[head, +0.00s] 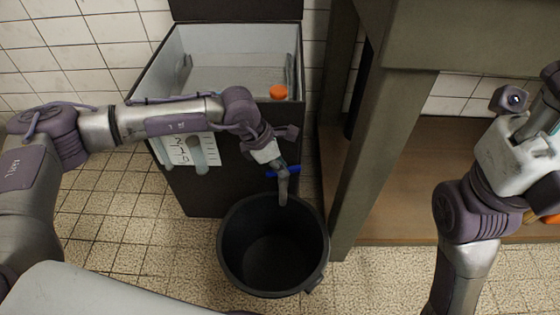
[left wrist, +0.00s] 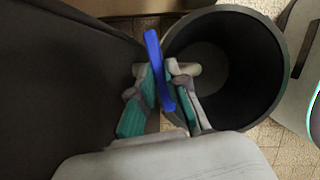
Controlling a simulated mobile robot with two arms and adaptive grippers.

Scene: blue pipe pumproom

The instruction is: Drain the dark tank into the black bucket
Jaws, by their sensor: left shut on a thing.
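The dark tank (head: 205,195) stands against the tiled wall with its top open. I cannot tell its water level. A blue valve handle (head: 274,173) is low at its front right; it also shows in the left wrist view (left wrist: 153,60). My left gripper (head: 282,182) is shut on this handle, with its fingers (left wrist: 165,88) on both sides of it. The black bucket (head: 230,255) stands on the floor just in front of the tank, below the gripper, and its visible inside looks empty. My right gripper (head: 520,165) is at the right edge, its fingertips not clearly shown.
An orange float (head: 278,92) is inside the tank near its right wall. A white label (head: 190,150) is on the tank's front. A grey-green bench (head: 385,120) with a brown lower shelf (head: 400,190) stands to the right. Tiled floor is free left of the bucket.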

